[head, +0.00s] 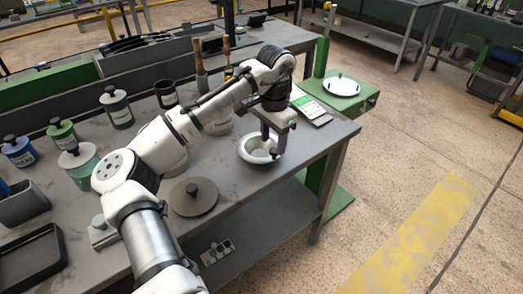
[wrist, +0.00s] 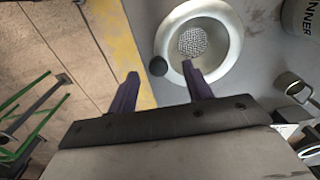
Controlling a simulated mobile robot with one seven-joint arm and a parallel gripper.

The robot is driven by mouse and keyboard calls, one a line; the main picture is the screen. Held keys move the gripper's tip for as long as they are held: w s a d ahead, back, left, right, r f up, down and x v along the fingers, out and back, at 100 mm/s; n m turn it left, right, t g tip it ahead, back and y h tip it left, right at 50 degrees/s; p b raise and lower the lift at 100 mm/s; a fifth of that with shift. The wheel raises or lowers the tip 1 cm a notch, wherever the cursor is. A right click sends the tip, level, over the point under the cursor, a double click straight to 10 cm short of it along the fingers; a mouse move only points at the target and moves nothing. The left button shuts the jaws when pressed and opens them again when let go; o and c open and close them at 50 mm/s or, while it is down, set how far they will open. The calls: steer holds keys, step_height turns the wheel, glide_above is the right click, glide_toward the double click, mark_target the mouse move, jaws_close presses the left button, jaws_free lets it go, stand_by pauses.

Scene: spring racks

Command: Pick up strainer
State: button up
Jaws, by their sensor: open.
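The strainer (head: 246,153) is a pale round bowl on the grey workbench near its front right edge. In the wrist view the strainer (wrist: 231,38) shows a wide rim, a mesh bottom and a dark round knob at its near left side. My gripper (head: 273,142) is open over the strainer's right side, pointing down. In the wrist view my gripper (wrist: 160,70) has the dark knob between its fingertips. The right finger overlaps the bowl's near rim, and the left finger is over the bench edge. I cannot tell whether either finger touches it.
A round brown lid (head: 205,202) lies left of the strainer on the workbench (head: 262,183). Several lidded canisters, including a dark-blue-labelled one (head: 19,151), stand at the left. A tablet-like device (head: 311,110) lies behind. Open floor (head: 405,165) is to the right.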

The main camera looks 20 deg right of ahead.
mark_target(275, 150)
steer(key=f, duration=0.2)
steer(key=f+p, duration=0.1)
steer(key=f, duration=0.1)
steer(key=shift+s+d+f, duration=0.1)
steer(key=shift+d, duration=0.1)
steer(key=shift+c, duration=0.4)
steer(key=c, duration=0.9)
